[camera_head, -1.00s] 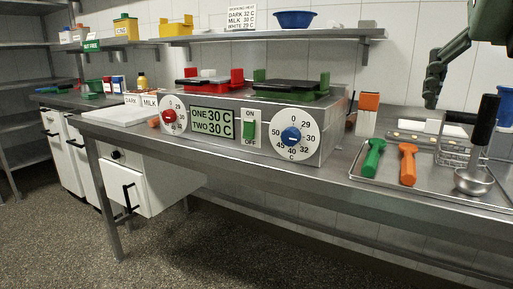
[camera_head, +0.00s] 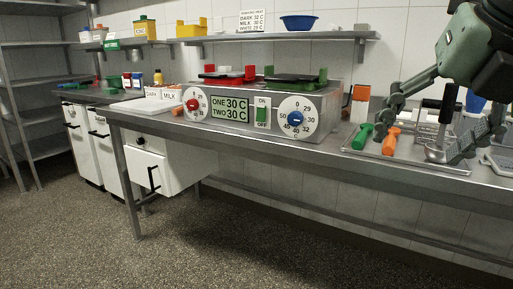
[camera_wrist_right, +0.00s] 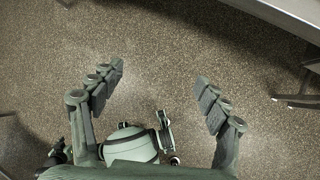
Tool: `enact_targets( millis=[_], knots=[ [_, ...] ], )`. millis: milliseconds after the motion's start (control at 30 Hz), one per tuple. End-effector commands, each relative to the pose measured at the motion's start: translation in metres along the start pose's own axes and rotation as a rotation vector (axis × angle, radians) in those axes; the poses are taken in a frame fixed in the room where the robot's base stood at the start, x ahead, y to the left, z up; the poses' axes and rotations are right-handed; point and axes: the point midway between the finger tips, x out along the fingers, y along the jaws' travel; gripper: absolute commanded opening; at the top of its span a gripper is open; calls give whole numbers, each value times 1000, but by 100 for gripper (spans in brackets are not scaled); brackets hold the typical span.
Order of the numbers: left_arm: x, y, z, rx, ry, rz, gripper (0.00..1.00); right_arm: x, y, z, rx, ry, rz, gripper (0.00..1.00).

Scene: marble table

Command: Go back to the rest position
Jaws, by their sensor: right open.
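My right gripper (camera_head: 418,133) is at the right of the head view, with its arm coming in from the upper right. Its fingers are spread in front of the metal tray (camera_head: 375,155). In the right wrist view the gripper (camera_wrist_right: 158,95) is open and empty, with only speckled floor (camera_wrist_right: 160,40) between its fingers. My left gripper is not in the head view.
The steel counter (camera_head: 300,152) holds the warmer box with a red dial (camera_head: 192,105) and a blue dial (camera_head: 297,119). The floor in front is clear.

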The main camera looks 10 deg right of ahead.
Motion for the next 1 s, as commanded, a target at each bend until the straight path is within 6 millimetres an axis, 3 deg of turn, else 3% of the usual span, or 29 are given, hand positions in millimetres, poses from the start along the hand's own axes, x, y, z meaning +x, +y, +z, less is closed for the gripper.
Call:
enact_targets(
  millis=[100,267,367,467,567,633,733,867,1000],
  knots=[
    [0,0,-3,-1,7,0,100,23,36,-23,-2,146,243,75],
    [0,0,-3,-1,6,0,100,30,94,-45,76,317,666,75],
    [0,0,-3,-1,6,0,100,22,126,-38,229,377,991,75],
    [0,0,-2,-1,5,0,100,16,134,-6,475,360,1277,75],
    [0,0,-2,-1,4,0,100,32,114,37,795,269,1468,75],
    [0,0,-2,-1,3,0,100,60,84,62,1053,171,1525,75],
    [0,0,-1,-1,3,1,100,113,32,77,1399,20,1491,75],
    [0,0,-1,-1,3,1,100,187,-33,58,1761,-145,1311,75],
    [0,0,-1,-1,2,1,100,257,-89,2,2060,-267,1011,75]
  ],
)
